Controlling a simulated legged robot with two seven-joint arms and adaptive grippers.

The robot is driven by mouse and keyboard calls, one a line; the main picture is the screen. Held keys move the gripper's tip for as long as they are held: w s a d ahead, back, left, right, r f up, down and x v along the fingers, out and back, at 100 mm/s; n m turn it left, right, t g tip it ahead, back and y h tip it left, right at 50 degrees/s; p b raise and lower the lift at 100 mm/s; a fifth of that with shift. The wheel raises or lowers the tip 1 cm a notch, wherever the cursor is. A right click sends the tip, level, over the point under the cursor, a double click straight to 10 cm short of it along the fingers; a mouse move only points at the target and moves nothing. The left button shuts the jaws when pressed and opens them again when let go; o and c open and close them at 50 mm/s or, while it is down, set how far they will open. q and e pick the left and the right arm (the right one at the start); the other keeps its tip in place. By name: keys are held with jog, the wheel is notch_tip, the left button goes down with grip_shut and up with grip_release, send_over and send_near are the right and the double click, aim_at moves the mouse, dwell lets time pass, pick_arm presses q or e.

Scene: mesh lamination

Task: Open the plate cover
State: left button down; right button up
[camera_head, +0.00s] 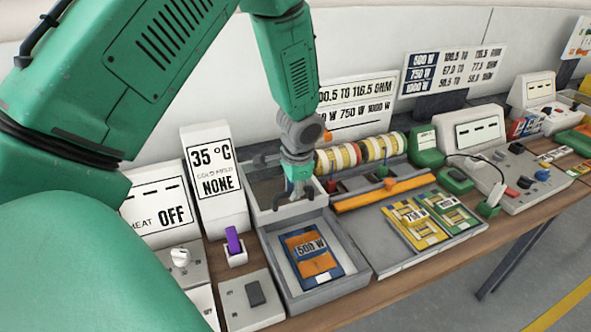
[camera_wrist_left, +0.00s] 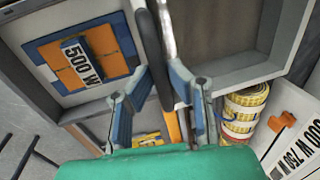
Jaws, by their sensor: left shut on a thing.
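The grey plate cover (camera_head: 265,192) stands raised at the back of the grey press base (camera_head: 273,262). Its hollow inner side shows in the left wrist view (camera_wrist_left: 222,48). A blue and orange 500 W plate (camera_head: 312,270) lies uncovered in the base; it also shows in the left wrist view (camera_wrist_left: 118,45). My left gripper (camera_head: 297,190) is at the cover's edge. My right gripper is not in view.
A striped roll (camera_head: 360,152) and an orange bar (camera_head: 385,193) lie right of the cover. Yellow and green plates (camera_head: 415,225) lie on a grey tray. A purple switch (camera_head: 233,241) and a 35 °C display (camera_head: 212,175) stand to the left.

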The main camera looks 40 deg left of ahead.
pick_arm(q)
jog(key=c, duration=1.5)
grip_release()
jog(key=shift+c, duration=0.2)
notch_tip(320, 180, up, 12)
jog(key=d, duration=0.2)
jog(key=shift+s+f, duration=0.15)
jog(key=shift+s, duration=0.25)
jog(key=shift+d, duration=0.1)
